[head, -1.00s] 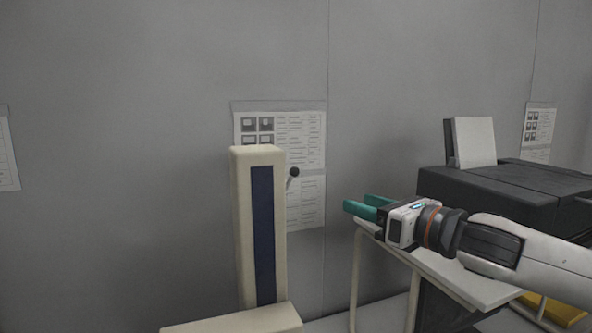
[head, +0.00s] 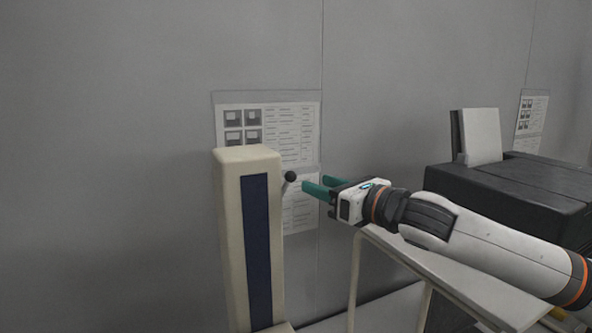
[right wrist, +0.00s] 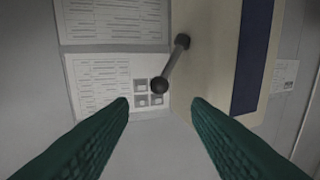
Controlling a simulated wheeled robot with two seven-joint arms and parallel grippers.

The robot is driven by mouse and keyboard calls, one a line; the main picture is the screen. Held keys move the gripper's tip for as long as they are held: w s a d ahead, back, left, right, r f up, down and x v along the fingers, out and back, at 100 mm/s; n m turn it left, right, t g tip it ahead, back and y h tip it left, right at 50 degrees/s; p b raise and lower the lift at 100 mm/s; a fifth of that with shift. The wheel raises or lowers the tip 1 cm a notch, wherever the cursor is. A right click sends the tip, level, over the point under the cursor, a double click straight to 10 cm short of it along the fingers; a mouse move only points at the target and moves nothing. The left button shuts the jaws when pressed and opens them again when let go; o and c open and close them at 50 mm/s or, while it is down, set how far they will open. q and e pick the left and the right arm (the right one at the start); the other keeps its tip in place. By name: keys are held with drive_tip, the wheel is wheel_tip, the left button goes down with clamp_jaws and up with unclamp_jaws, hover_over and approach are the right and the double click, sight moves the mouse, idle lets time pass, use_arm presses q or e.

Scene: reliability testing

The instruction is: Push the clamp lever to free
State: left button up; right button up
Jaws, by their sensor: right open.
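The clamp lever (head: 288,181) is a short grey rod with a dark ball knob, on the right side of a cream column with a dark blue front strip (head: 256,250). My right gripper (head: 313,186) is open and empty, with teal fingers pointing left at the knob and a small gap between. In the right wrist view the lever (right wrist: 171,67) slants down from its pivot on the column (right wrist: 212,60). Its ball lies just ahead of the opening between the fingertips (right wrist: 160,103). The ball does not appear to touch either finger. My left gripper is not in view.
Printed sheets (head: 265,135) hang on the grey wall behind the column. A white table (head: 440,275) stands below my right arm, and a black machine with paper (head: 515,190) is at the right. The space left of the column is clear.

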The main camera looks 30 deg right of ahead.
sight(295, 178)
drive_tip(key=p+x, duration=0.2)
drive_tip(key=x, duration=0.5)
drive_tip(key=shift+w+a, duration=0.1)
drive_tip(key=shift+w, duration=0.25)
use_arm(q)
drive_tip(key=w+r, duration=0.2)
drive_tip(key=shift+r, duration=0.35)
use_arm(e)
drive_tip(key=shift+w+f, duration=0.1)
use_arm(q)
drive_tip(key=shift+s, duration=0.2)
use_arm(e)
drive_tip(key=shift+c, duration=0.3)
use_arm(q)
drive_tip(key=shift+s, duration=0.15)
use_arm(e)
clamp_jaws()
